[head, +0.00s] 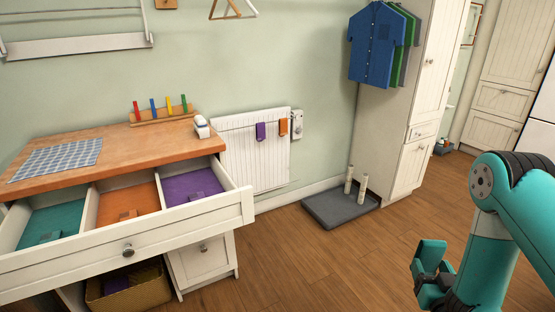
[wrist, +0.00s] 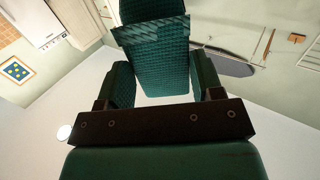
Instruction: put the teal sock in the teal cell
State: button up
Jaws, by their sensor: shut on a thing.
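The teal sock (wrist: 155,60) is a ribbed teal cloth. In the wrist view it is between the two teal fingers of my gripper (wrist: 164,78), which is shut on it. In the head view my gripper (head: 430,276) is at the lower right, in the air far to the right of the drawer, with the sock (head: 432,252) at its end. The teal cell (head: 52,222) is the left compartment of the open white drawer (head: 128,250). A small teal piece lies in its front part. The orange cell (head: 112,205) is in the middle and the purple cell (head: 180,187) at the right.
A purple sock (head: 260,131) and an orange sock (head: 283,127) hang on the white radiator (head: 238,160). A wooden top (head: 135,148) covers the back of the drawer unit. A wicker basket (head: 150,288) sits below.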

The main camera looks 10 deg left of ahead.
aim_at(65, 220)
jog(key=u, duration=1.7)
